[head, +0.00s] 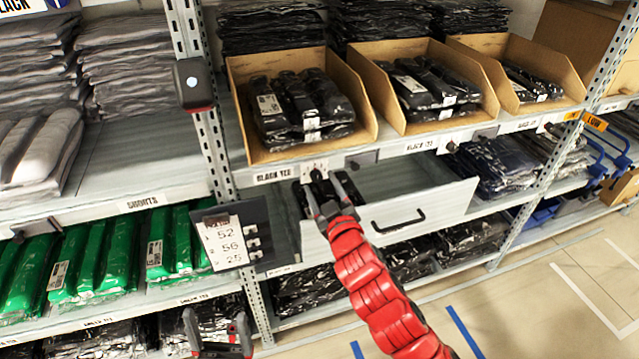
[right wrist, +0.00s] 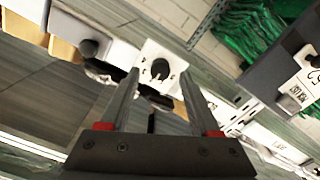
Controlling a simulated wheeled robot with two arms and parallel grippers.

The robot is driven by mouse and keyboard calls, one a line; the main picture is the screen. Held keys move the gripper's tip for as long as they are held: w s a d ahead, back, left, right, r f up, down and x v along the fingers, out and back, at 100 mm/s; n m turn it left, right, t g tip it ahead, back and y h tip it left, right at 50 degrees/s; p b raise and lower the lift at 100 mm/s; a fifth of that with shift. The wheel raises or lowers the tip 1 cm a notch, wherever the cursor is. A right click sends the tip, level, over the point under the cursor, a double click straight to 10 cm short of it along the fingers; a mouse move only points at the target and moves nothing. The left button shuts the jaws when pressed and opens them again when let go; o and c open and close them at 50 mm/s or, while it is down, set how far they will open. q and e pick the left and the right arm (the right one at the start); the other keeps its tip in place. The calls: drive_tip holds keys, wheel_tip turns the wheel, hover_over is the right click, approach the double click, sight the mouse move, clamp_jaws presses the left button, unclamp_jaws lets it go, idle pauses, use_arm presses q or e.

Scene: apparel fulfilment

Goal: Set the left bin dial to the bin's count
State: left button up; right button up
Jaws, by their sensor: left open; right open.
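The left bin (head: 368,132) is an open cardboard box holding several black bagged garments (head: 300,105). Its dial (head: 315,168) is a white plate with a dark knob on the shelf edge below it, partly covered by my right gripper in the head view. The dial also shows in the right wrist view (right wrist: 160,70), with the knob lying between and beyond my fingertips. My right gripper (head: 328,188) is open at the dial; whether it touches the knob I cannot tell. My left gripper (head: 218,338) is open and empty, low at the bottom left. The dial's setting is too small to read.
A sign with the numbers 52, 56 and 25 (head: 222,241) hangs left of the dial. A grey drawer front with a black handle (head: 398,221) sits just below right. Two more cardboard bins (head: 425,85) stand to the right. A shelf post (head: 205,120) rises at left.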

drive_tip(key=p+v, duration=0.8)
drive_tip(key=v, duration=0.7)
drive_tip(key=shift+s, duration=0.4)
drive_tip(key=shift+d, duration=0.15)
